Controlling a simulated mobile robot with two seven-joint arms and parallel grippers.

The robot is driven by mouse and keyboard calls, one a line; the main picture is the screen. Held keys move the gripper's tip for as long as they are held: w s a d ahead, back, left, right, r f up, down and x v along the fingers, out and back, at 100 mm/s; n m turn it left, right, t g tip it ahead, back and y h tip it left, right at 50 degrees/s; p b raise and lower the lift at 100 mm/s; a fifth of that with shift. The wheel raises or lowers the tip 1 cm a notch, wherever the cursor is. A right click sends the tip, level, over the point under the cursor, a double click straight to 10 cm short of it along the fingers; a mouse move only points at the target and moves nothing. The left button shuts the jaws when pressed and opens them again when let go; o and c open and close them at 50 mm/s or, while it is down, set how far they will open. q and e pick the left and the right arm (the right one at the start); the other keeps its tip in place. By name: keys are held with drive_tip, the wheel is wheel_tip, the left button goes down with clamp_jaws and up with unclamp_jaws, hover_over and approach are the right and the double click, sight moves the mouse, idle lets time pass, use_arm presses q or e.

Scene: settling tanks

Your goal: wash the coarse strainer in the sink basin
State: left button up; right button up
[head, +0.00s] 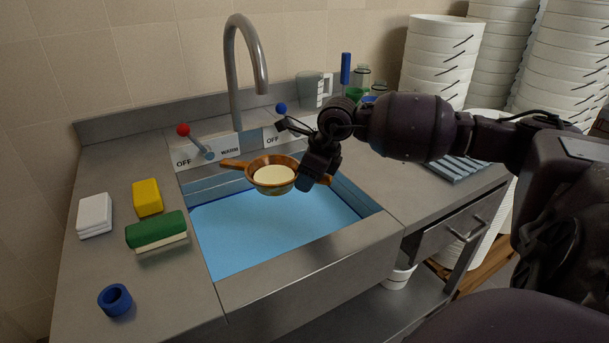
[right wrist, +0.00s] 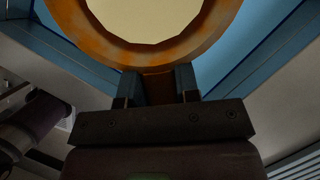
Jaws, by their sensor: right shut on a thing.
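The coarse strainer (head: 258,183) is an orange-brown bowl with a pale inside and a handle on either side. It is held over the sink basin (head: 300,281), which shows blue inside. My right gripper (head: 308,182) is shut on the strainer's right handle. In the right wrist view the strainer's rim (right wrist: 150,53) is just ahead of the fingers of the right gripper (right wrist: 159,88), with the handle between them. Whether the strainer touches water is hard to tell. The curved tap (head: 242,75) rises behind it. My left gripper is not in view.
Left counter: white block (head: 95,215), yellow sponge (head: 147,197), green scrubber (head: 155,230), blue ring (head: 115,300). A red-knobbed lever (head: 184,131) and a blue-knobbed lever (head: 281,109) stand behind the basin. A measuring jug (head: 314,88) and stacked white buckets (head: 436,60) are at the back right.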

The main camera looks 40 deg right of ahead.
drive_tip(key=shift+f+b, duration=2.05)
drive_tip(key=shift+f, duration=4.55)
drive_tip(key=shift+f+b, duration=0.4)
drive_tip(key=shift+f, duration=0.95)
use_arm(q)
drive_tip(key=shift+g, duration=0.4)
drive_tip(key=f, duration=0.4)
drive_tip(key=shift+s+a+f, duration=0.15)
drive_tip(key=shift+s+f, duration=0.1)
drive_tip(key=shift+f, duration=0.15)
use_arm(e)
drive_tip(key=shift+a, duration=0.1)
drive_tip(key=shift+w+a, duration=0.2)
drive_tip(key=shift+a, duration=0.4)
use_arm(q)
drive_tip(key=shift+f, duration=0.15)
